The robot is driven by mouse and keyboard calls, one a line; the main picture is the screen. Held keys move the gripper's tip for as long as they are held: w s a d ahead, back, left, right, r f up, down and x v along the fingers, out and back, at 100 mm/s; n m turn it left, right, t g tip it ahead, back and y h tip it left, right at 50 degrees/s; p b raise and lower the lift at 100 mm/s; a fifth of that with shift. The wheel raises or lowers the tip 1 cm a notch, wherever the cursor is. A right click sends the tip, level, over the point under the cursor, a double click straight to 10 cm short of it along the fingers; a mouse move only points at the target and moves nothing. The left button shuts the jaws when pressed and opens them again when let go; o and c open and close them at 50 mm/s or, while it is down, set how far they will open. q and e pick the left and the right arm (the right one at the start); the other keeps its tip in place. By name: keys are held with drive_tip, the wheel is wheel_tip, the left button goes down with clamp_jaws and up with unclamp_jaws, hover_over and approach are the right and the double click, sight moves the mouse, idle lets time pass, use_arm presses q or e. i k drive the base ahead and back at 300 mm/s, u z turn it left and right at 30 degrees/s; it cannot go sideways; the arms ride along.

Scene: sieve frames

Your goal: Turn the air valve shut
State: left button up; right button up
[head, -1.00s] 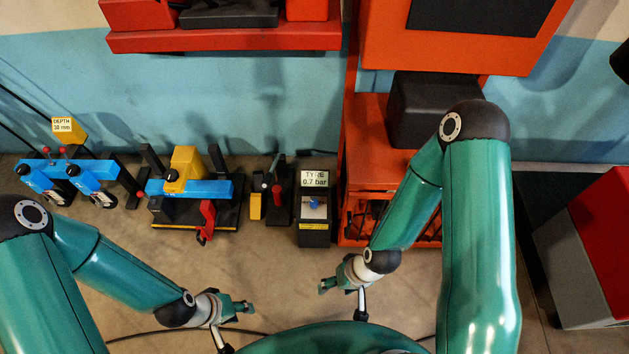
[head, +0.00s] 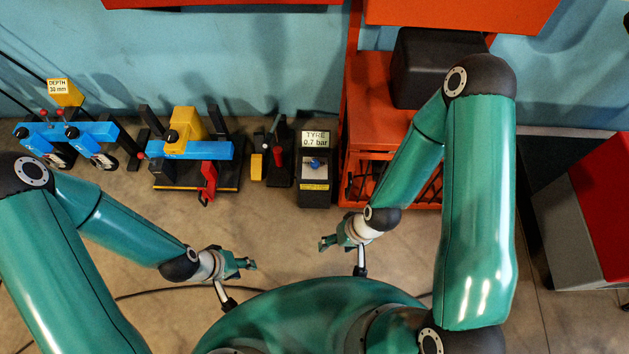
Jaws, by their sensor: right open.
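A black box (head: 314,197) labelled "TYRE 0.7 bar" stands on the floor near the wall. A blue knob (head: 315,163) sits on its pale front plate, and it looks like the air valve. Its exact turn position is too small to read. My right gripper (head: 325,243) is open and empty, in front of the box and apart from it. My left gripper (head: 251,264) is further left and nearer to me, also apart from everything. Its fingers are too small to tell whether they are open.
Left of the box stand a small stand with a red lever (head: 278,158), a blue and yellow rig with a red clamp (head: 208,180), and a blue rig with a "DEPTH" sign (head: 59,87). An orange cabinet (head: 381,140) stands close right of the box.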

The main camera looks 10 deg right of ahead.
sight(314, 164)
drive_tip(key=z, duration=0.5)
drive_tip(key=i, duration=0.2)
drive_tip(key=u, duration=2.45)
drive_tip(key=k, duration=1.15)
drive_tip(key=z, duration=1.3)
drive_tip(key=i, duration=1.15)
drive_tip(key=z, duration=0.05)
